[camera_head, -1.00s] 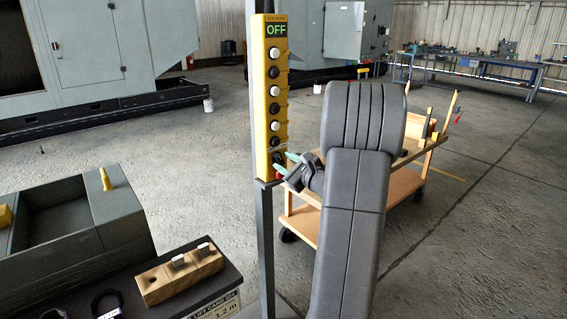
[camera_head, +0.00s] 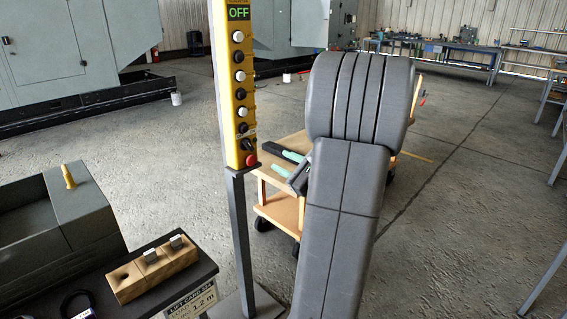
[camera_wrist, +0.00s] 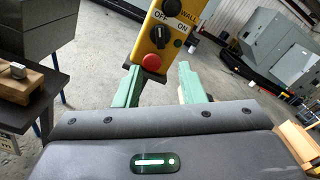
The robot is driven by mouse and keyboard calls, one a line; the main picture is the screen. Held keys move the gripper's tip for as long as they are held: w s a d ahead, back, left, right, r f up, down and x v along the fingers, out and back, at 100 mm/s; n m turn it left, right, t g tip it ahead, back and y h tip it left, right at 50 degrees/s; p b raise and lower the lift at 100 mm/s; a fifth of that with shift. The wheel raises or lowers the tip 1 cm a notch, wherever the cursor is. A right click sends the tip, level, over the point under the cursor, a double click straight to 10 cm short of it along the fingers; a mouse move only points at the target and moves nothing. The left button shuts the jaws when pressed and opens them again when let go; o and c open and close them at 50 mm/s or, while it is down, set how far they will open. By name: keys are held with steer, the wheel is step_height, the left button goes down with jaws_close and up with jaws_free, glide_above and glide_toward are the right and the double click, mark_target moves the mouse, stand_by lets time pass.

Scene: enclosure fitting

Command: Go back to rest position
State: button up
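My gripper (camera_head: 274,160) is open and empty, to the right of the lower end of a yellow control box (camera_head: 231,85) on a grey post. In the wrist view, the two green fingers of my gripper (camera_wrist: 161,80) stand apart. The box's red button (camera_wrist: 152,62) shows beyond the gap between them, with a black OFF/ON rotary switch (camera_wrist: 158,35) above it. The box's display (camera_head: 238,13) reads OFF. I see no contact between fingers and box. My arm hides part of the scene behind it.
A wooden trolley (camera_head: 284,212) stands behind my arm. At lower left are a grey open enclosure (camera_head: 90,215) and a wooden block (camera_head: 128,282) with two switch-like pieces, on a dark stand. Large grey cabinets and workbenches (camera_head: 440,52) stand at the back.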

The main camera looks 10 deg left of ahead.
mark_target(251, 147)
steer(key=p+x, duration=0.2)
steer(key=x, duration=1.2)
steer(key=shift+r, duration=0.1)
steer(key=shift+d, duration=0.1)
